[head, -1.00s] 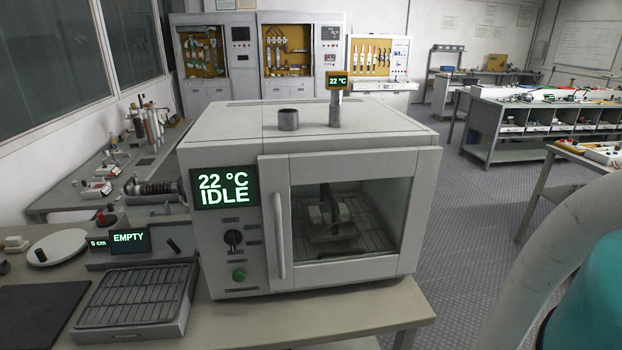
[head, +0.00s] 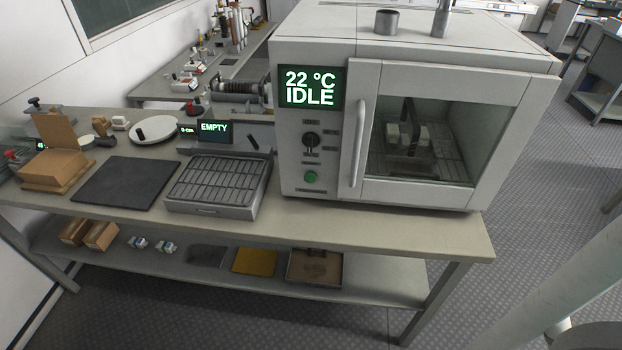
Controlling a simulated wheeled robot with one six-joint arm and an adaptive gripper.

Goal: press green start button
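The green start button (head: 310,177) sits low on the left front panel of the grey test oven (head: 412,198), below a black rotary knob (head: 311,139). The oven's display (head: 311,88) reads 22 °C IDLE. The oven door with its vertical handle (head: 358,142) is closed, and a fixture shows behind its window. Part of my arm shows at the lower right, well apart from the button. My gripper is not in view.
A grated tray (head: 214,208) and a dark mat (head: 114,185) lie on the bench left of the oven. A small display (head: 214,128) reads EMPTY. A lower shelf (head: 381,283) holds boxes and trays. The floor (head: 533,215) at right is clear.

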